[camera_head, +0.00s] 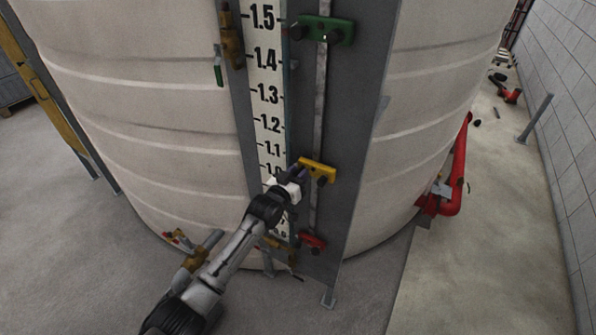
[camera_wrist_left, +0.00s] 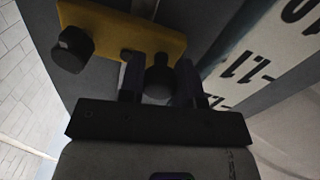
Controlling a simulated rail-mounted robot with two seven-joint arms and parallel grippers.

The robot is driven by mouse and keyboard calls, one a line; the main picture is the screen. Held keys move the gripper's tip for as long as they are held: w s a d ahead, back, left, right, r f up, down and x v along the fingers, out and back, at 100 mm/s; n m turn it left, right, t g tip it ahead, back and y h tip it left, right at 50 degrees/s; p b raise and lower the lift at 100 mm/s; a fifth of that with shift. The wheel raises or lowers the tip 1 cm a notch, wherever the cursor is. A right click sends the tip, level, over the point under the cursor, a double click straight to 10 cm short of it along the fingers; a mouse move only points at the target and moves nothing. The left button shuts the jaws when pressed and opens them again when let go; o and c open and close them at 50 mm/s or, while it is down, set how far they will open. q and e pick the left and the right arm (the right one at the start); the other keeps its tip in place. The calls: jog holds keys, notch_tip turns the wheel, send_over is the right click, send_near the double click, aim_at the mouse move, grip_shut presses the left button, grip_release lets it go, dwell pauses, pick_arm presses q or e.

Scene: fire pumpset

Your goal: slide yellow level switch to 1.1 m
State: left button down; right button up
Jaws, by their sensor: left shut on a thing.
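The yellow level switch (camera_head: 318,169) sits on the vertical rail (camera_head: 319,95) beside the white scale (camera_head: 267,95), roughly level with the 1.0 mark, below 1.1. My left gripper (camera_head: 297,173) reaches it from the lower left. In the left wrist view the yellow switch (camera_wrist_left: 125,30) has two black knobs, and my left gripper (camera_wrist_left: 160,80) is shut on the black knob (camera_wrist_left: 159,80) nearer the scale. The other knob (camera_wrist_left: 72,50) is free. The lower scale numbers are partly hidden by my arm. My right gripper is not in view.
A green switch (camera_head: 326,29) sits higher on the rail near 1.5, and a red switch (camera_head: 312,241) sits below the yellow one. The large pale tank (camera_head: 140,110) stands behind. Brass valves (camera_head: 229,40) are left of the scale. The rail between yellow and green looks clear.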

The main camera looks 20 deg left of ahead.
pick_arm(q)
jog(key=shift+f, duration=0.15)
jog(key=c, duration=0.8)
grip_release()
jog(key=shift+s+a, duration=0.1)
jog(key=shift+s, duration=0.45)
jog(key=shift+p+v, duration=0.55)
jog(key=shift+v, duration=5.8)
